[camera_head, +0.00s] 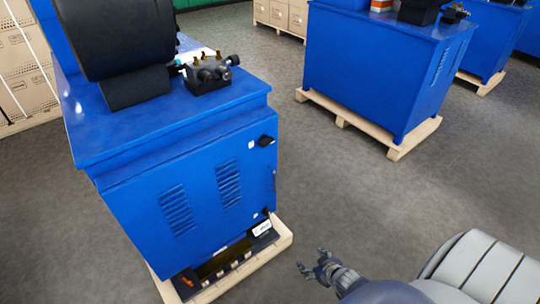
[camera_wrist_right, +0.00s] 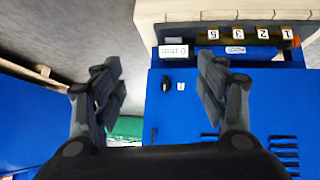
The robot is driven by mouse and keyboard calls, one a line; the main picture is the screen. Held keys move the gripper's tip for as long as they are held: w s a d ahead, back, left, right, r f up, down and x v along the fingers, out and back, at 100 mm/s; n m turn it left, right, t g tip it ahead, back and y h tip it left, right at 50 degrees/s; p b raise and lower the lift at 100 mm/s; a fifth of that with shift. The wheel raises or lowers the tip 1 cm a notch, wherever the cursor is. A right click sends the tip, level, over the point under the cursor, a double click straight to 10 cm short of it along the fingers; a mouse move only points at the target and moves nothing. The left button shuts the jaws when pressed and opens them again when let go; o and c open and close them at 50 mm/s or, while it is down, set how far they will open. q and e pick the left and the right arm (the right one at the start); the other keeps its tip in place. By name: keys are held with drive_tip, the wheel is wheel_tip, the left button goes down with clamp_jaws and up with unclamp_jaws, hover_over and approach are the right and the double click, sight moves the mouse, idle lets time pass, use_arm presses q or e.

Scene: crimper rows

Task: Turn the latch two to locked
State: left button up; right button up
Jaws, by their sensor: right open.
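The blue cabinet (camera_head: 200,205) has two black latches on the right side of its door. The upper latch (camera_head: 266,140) and the lower latch (camera_head: 267,212) each have a small white label beside them. I cannot tell from a marking which is latch two. In the wrist view the picture is upside down, and the lower latch (camera_wrist_right: 165,84) shows between my fingers, farther off, with its white label. My right gripper (camera_head: 318,268) is open and empty, to the right of and below the lower latch, apart from the cabinet. My left gripper is not in view.
The cabinet stands on a wooden pallet (camera_head: 283,238), with a dark numbered panel (camera_wrist_right: 250,37) at its foot. A black machine with fittings (camera_head: 210,75) sits on top. Another blue cabinet (camera_head: 385,70) on a pallet stands at the back right. Grey floor (camera_head: 340,190) between them is clear.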

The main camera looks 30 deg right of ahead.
drive_tip(key=w+d+r+t+b, duration=0.2)
drive_tip(key=w+r, duration=0.5)
drive_tip(key=w+d+r+t+b, duration=0.2)
drive_tip(key=w+d+r+t, duration=0.1)
drive_tip(key=w+r, duration=0.3)
drive_tip(key=t+y+b, duration=0.3)
drive_tip(key=t, duration=0.1)
approach(269, 143)
drive_tip(key=shift+n, duration=0.4)
drive_tip(key=w, duration=0.2)
drive_tip(key=w+b, duration=0.1)
drive_tip(key=w, duration=0.2)
drive_tip(key=w+b, duration=0.1)
drive_tip(key=w, duration=0.1)
drive_tip(key=shift+w+a+f, duration=0.2)
drive_tip(key=shift+w+a, duration=0.1)
drive_tip(key=shift+a, duration=0.05)
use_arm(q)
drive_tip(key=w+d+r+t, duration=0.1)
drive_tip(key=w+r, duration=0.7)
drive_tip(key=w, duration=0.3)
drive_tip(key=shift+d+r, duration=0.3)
use_arm(e)
drive_tip(key=shift+w+a, duration=0.1)
drive_tip(key=shift+w, duration=0.85)
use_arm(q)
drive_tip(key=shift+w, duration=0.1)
use_arm(e)
drive_tip(key=c, duration=1)
